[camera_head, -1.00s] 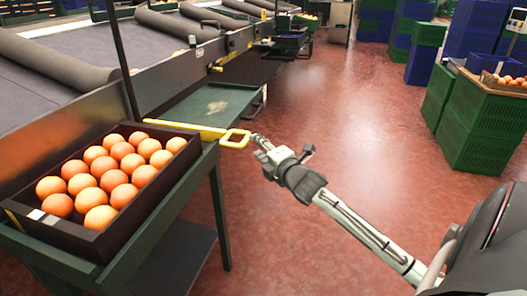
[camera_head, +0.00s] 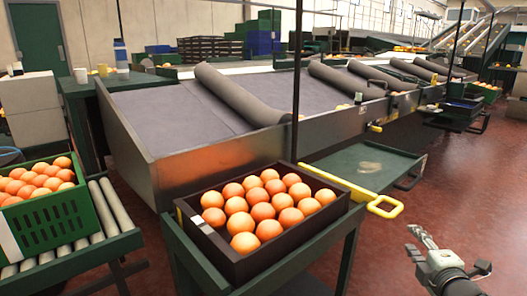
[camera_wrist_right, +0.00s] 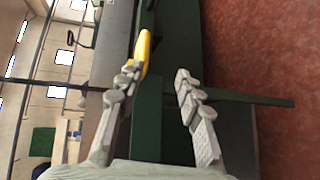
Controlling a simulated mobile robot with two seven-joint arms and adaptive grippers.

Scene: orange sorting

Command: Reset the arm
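My right gripper (camera_head: 420,238) is at the lower right of the head view, over the red floor. It is just right of and below the loop of a yellow handle (camera_head: 384,207). In the right wrist view its two fingers stand apart with nothing between them (camera_wrist_right: 157,72). The yellow handle (camera_wrist_right: 142,50) shows there beside the left finger's tip; whether they touch I cannot tell. A dark crate (camera_head: 335,204) full of oranges (camera_head: 262,211) stands on a green stand, left of the gripper. My left gripper is not in view.
A green crate (camera_head: 50,222) of oranges sits on a roller conveyor (camera_head: 107,208) at the left. A green shelf (camera_head: 362,166) juts out behind the yellow handle. The red floor (camera_head: 470,185) at the right is open.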

